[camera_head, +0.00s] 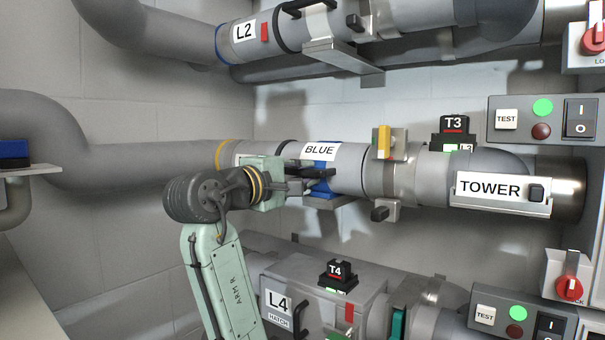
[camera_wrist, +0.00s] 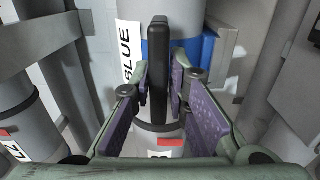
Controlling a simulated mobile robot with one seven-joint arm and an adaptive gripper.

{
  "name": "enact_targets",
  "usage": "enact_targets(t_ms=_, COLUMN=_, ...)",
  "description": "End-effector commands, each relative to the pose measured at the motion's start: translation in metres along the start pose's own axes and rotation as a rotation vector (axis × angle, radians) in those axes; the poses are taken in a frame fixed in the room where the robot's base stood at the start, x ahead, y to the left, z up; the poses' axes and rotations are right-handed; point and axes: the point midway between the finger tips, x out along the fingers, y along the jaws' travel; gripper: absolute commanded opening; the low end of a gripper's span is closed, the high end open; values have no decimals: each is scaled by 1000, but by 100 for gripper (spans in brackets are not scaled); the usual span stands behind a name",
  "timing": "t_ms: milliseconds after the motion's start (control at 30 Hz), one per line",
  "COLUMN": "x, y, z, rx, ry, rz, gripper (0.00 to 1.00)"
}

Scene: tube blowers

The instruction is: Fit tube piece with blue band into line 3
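The tube piece (camera_head: 346,170) is a grey cylinder with a "BLUE" label and a blue band (camera_head: 325,152). It sits in line with the middle pipe run, between the yellow-ringed left pipe end (camera_head: 228,153) and the right pipe collar (camera_head: 403,176); full seating cannot be seen. In the wrist view its black handle (camera_wrist: 159,60) stands between the purple-padded fingers. My gripper (camera_head: 300,178) reaches it from the left front; in the wrist view the fingertips (camera_wrist: 161,85) close in tightly on both sides of the handle. A yellow latch (camera_head: 384,141) stands upright at the right joint.
A bracket (camera_head: 325,202) lies under the tube piece. Line L2 (camera_head: 245,31) runs above, and the L4 hatch box (camera_head: 279,302) with the T4 tag (camera_head: 339,272) lies below. The TOWER plate (camera_head: 490,190) and control box (camera_head: 543,119) are to the right.

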Motion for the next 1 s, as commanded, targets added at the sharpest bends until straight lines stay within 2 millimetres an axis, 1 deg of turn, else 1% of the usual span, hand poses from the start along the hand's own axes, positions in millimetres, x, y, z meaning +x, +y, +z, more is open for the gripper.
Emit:
enact_targets(t_ms=33, x=0, y=0, z=0, rx=0, ry=0, rz=-1, gripper=20)
enact_targets(t_ms=267, x=0, y=-1, z=0, rx=0, ry=0, rz=-2, gripper=36)
enact_targets(t_ms=533, x=0, y=-2, z=0, rx=-1, ry=0, rz=-5, gripper=36)
enact_targets(t_ms=633, x=-4, y=-1, z=-1, rx=-1, ry=1, rz=-3, gripper=36)
enact_targets(t_ms=767, x=-22, y=0, z=-1, rx=0, ry=2, rz=0, gripper=36)
enact_targets(t_ms=1000, x=-73, y=0, z=-1, rx=1, ry=3, rz=1, gripper=36)
